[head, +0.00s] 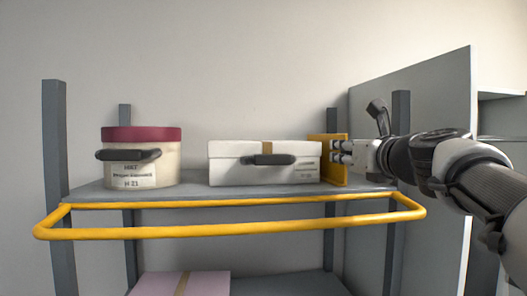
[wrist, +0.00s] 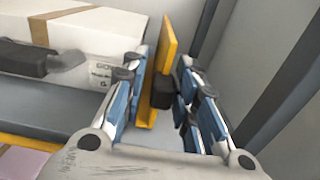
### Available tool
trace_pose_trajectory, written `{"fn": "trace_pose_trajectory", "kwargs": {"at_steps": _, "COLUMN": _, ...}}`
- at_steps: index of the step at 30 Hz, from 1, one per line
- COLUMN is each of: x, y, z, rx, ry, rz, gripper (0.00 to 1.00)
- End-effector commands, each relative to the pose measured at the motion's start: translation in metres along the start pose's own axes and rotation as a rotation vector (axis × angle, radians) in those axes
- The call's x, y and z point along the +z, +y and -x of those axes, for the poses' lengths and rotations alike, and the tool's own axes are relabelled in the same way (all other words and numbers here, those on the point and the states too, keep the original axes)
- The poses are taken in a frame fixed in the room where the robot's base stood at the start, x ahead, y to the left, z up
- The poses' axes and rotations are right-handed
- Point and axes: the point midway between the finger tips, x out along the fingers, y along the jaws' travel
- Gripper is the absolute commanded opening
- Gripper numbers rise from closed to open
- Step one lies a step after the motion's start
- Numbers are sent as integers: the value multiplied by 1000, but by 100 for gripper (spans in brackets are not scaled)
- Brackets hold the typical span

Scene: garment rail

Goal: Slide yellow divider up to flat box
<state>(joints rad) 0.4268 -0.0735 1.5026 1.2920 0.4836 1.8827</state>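The yellow divider (head: 328,142) stands upright on the shelf, just right of the flat box. The flat box (head: 225,172) is white with a dark front handle. The wrist view shows the divider (wrist: 168,48) edge-on, with a narrow gap between it and the box (wrist: 105,28). A black block (wrist: 162,90) sits against the divider's right side. My gripper (wrist: 158,95) is open, its blue-padded fingers on either side of the divider and block. In the head view my gripper (head: 340,152) reaches in from the right. Finger contact is unclear.
A round cream box with a red lid (head: 141,134) stands at the shelf's left. A yellow rail (head: 230,233) runs along the front of the grey shelf (head: 195,190). Grey posts (head: 398,115) and a tall panel (head: 440,100) bound the right. A pink box (head: 205,284) is below.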

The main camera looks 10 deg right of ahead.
Motion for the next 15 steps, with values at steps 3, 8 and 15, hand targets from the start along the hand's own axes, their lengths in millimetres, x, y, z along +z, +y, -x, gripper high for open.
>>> {"fn": "trace_pose_trajectory", "kwargs": {"at_steps": 3, "x": 0, "y": 0, "z": 0, "rx": -1, "ry": -1, "rz": 0, "gripper": 27}}
{"fn": "trace_pose_trajectory", "kwargs": {"at_steps": 8, "x": 1, "y": -1, "z": 0, "rx": -2, "ry": -1, "rz": 0, "gripper": 27}}
{"fn": "trace_pose_trajectory", "kwargs": {"at_steps": 15, "x": 1, "y": -1, "z": 0, "rx": -3, "ry": -2, "rz": 0, "gripper": 27}}
